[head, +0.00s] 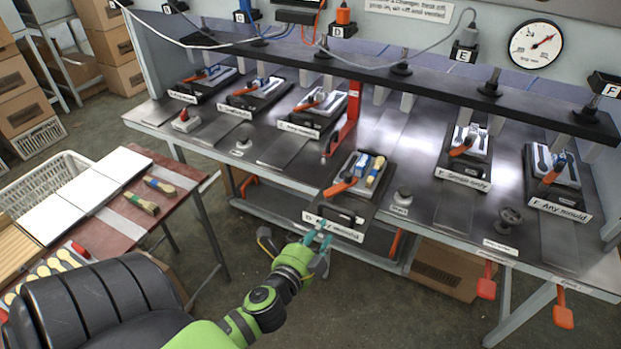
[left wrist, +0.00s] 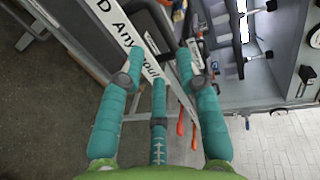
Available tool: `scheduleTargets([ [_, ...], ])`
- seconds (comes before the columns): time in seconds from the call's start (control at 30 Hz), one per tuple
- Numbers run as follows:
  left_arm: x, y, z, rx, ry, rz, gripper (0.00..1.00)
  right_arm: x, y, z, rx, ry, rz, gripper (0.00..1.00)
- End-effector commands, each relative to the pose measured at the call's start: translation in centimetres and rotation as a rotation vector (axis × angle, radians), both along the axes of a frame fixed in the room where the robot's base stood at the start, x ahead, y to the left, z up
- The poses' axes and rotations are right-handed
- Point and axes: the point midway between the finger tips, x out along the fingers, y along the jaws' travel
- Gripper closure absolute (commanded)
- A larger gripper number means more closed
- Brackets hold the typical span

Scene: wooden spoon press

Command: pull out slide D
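Slide D (head: 371,204) is a dark plate labelled "D Any mould" that sits forward of the other slides, its front overhanging the bench's front edge. It carries a light mould block with a blue-and-yellow piece and an orange lever. Its dark front handle (head: 341,215) is just behind the label plate (head: 333,228); the label also shows in the left wrist view (left wrist: 126,36). My left gripper (head: 318,238) is at the label's lower left, its teal fingers spread with nothing visibly held. In the left wrist view the fingers (left wrist: 160,66) point toward the label. Contact is unclear. My right gripper is not in view.
The steel bench (head: 415,165) carries other slides, including E (head: 463,175) and F (head: 557,206), under a dark press beam (head: 420,84). A red upright frame (head: 352,108) stands behind slide D. A side table (head: 188,208) with white boards and brushes is at left. Floor before the bench is open.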

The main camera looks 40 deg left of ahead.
Motion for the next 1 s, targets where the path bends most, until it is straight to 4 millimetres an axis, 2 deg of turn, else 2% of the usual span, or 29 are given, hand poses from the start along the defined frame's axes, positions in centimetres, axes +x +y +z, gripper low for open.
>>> scheduleTargets([
  [0.1,-2.1,-0.5,0.4,-0.001,0.002,0.002,0.65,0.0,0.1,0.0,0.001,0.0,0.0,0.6],
  [0.3,-3.9,-0.9,0.7,-0.001,0.001,0.0,0.65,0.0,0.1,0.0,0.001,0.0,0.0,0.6],
  [0.9,-4.1,-1.0,0.8,0.0,0.0,0.0,0.65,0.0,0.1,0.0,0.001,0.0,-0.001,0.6],
  [1.0,-4.2,-1.0,0.0,-0.015,0.014,0.001,0.65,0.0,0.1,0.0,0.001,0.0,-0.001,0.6],
])
